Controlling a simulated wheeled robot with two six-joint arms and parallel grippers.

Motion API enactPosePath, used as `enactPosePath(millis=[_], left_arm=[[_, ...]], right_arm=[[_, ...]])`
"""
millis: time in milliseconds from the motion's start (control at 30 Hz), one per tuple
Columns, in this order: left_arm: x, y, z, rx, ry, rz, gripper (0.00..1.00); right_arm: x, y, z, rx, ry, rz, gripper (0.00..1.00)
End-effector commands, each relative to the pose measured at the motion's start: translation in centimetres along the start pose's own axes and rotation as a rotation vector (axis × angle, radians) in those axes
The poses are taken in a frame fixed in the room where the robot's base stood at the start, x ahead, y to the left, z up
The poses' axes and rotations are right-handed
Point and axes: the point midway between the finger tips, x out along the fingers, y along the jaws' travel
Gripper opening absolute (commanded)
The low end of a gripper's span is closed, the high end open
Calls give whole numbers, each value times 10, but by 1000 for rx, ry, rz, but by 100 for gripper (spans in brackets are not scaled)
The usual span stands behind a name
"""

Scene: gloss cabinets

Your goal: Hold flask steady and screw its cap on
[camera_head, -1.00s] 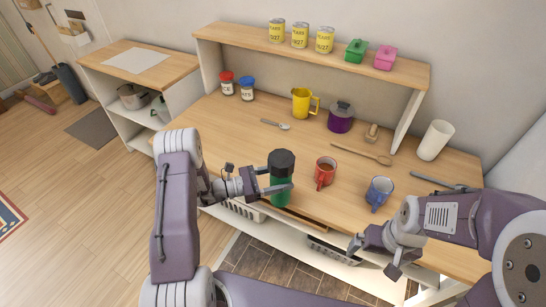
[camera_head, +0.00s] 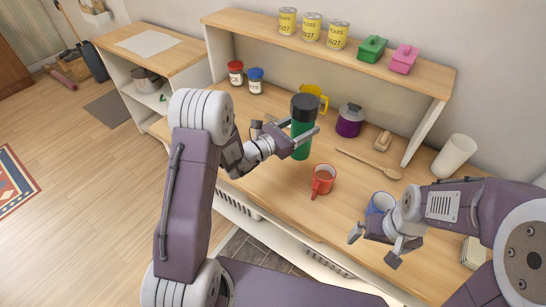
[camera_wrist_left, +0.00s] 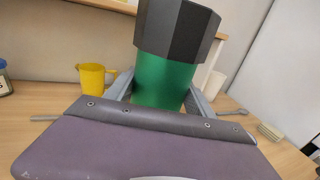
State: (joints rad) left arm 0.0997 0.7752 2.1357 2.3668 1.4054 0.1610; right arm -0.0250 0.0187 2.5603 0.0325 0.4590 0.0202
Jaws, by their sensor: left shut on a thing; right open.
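The green flask (camera_head: 301,143) is upright, with a dark faceted cap (camera_head: 305,107) on its top; I cannot tell how tightly the cap sits. My left gripper (camera_head: 300,139) is shut around the flask's side, below the cap. In the left wrist view the green body (camera_wrist_left: 164,80) stands between the fingers with the cap (camera_wrist_left: 178,28) above it, and its base is hidden. My right gripper (camera_head: 373,247) is open and empty, near the table's front edge beside the blue mug, well to the right of the flask.
A red mug (camera_head: 322,181) stands right of the flask, and a blue mug (camera_head: 379,203) is by my right arm. A yellow jug (camera_head: 319,94) and purple pot (camera_head: 349,122) stand behind. A wooden spoon (camera_head: 368,163) lies on the table (camera_head: 280,190). A raised shelf (camera_head: 395,81) holds cans.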

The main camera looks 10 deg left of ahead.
Motion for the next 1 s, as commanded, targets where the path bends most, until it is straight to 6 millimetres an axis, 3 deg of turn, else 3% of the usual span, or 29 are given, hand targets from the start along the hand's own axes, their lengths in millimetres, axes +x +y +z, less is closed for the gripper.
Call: enactPosePath(millis=[133,400,600,1000], left_arm=[[-4,17,-9,0,-2,4,0],[-19,75,-45,2,-3,4,0],[-26,106,-65,2,-4,0,0],[-28,114,-69,1,-3,-1,0]], right_arm=[[-1,0,0,0,0,0,100],[-2,0,0,0,0,0,100],[-1,0,0,0,0,0,100],[-1,0,0,0,0,0,100]])
